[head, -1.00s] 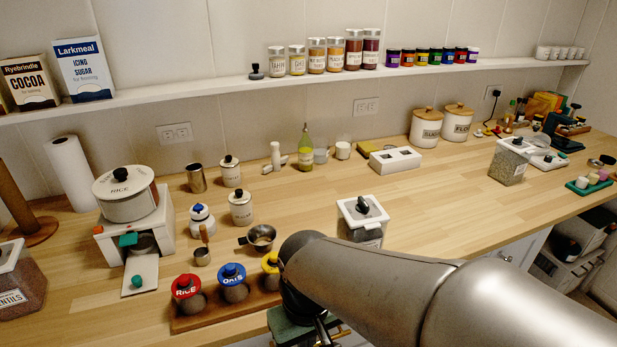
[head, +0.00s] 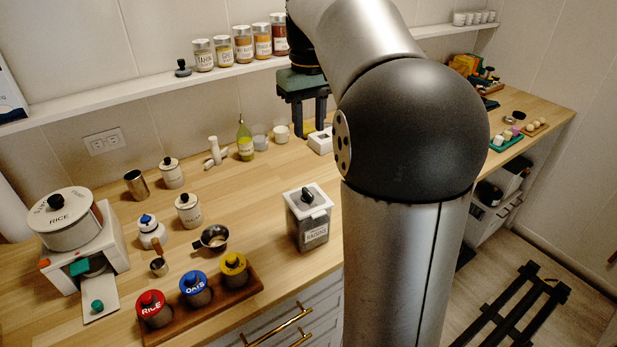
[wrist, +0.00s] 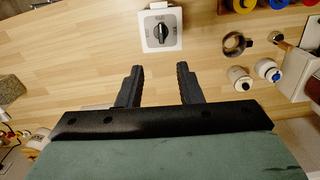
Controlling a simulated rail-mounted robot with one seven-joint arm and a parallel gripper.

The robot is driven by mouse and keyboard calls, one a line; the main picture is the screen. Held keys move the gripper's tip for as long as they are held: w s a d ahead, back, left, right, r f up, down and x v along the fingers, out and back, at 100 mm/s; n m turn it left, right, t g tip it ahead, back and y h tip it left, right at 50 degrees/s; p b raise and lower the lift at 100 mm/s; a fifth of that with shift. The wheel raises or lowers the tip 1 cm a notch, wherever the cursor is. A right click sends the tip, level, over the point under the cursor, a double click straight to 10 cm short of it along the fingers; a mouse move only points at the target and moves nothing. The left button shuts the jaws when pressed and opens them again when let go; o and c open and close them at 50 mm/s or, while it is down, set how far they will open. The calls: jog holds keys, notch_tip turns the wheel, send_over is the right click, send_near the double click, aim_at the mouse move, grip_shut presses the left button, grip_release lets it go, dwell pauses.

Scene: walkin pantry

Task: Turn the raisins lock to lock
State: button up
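The raisins container (head: 310,222) stands upright on the wooden counter near its front edge, a clear box with a dark filling, a white lid and a "RAISINS" label on its front. Its dark lock knob (head: 307,195) sits on top of the lid. In the wrist view the lid (wrist: 150,43) shows from above, with the knob (wrist: 161,32) in a dial at its middle. My gripper (head: 310,125) is above the counter, behind and higher than the container in the head view. In the wrist view its two fingers (wrist: 158,78) are wide apart with nothing between them.
Red, blue and yellow lidded jars (head: 194,290) stand in a wooden tray at the front left. A metal cup (head: 214,237) is left of the container. A white box (head: 321,141) and a green bottle (head: 244,141) stand toward the wall. Counter around the container is mostly clear.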

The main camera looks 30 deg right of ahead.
aim_at(308, 192)
notch_tip(308, 192, down, 17)
jog(key=shift+a+f+p, duration=0.1)
jog(key=shift+p, duration=0.3)
grip_shut()
